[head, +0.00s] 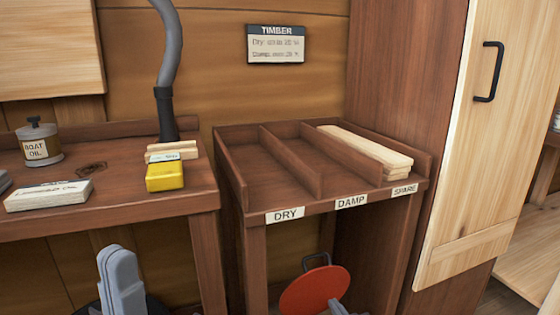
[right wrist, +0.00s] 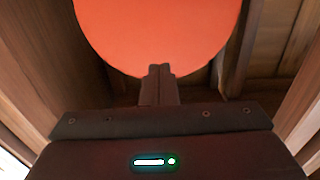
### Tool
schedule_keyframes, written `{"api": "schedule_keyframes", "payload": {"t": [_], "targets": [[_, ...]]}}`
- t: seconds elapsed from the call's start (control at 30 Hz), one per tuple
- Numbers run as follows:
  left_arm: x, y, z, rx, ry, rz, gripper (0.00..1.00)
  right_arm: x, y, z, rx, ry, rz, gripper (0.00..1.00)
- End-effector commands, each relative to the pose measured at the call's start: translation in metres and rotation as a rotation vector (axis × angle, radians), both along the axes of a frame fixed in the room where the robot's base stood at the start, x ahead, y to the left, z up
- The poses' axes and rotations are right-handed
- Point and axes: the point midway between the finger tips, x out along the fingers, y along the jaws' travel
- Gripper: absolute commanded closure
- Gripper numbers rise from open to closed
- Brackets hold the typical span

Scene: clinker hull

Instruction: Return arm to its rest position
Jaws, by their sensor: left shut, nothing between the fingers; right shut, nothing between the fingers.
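My right gripper (right wrist: 160,72) shows in the right wrist view, its two dark fingers pressed together with nothing between them. The fingertips overlap an orange round surface (right wrist: 158,30) in that view; I cannot tell whether they touch it. A small grey piece of my right arm shows at the bottom edge, before an orange disc (head: 313,291).
The timber rack (head: 285,158) has DRY, DAMP and SPARE bays; pale boards (head: 368,150) lie in SPARE, the others are empty. A pale door (head: 485,150) stands right.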

Motion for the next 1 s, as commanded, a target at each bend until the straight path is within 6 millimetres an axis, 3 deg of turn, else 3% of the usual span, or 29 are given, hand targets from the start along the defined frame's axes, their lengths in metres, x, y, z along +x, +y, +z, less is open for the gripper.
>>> {"api": "schedule_keyframes", "payload": {"t": [0.03, 0.2, 0.53, 0.63, 0.77, 0.87, 1.0], "targets": [[0.001, 0.000, 0.010, 0.000, 0.013, -0.001, 1.00, -0.008, -0.003, 0.007, -0.001, 0.003, 0.000, 1.00], [0.001, 0.000, 0.014, -0.002, 0.034, -0.002, 1.00, -0.024, -0.008, 0.006, -0.001, 0.001, 0.000, 1.00], [0.001, 0.001, 0.011, -0.002, 0.036, -0.002, 1.00, -0.026, -0.009, 0.003, 0.000, -0.002, 0.001, 1.00], [0.001, 0.001, 0.011, -0.002, 0.036, -0.002, 1.00, -0.029, -0.002, 0.016, 0.009, -0.036, 0.011, 1.00], [0.001, 0.001, 0.011, -0.002, 0.036, -0.002, 1.00, -0.046, 0.022, 0.068, 0.046, -0.174, 0.049, 1.00], [0.001, 0.001, 0.011, -0.002, 0.036, -0.003, 1.00, -0.074, 0.046, 0.130, 0.096, -0.338, 0.088, 1.00], [0.001, 0.001, 0.011, -0.002, 0.036, -0.002, 1.00, -0.127, 0.068, 0.222, 0.181, -0.578, 0.126, 1.00]]}}
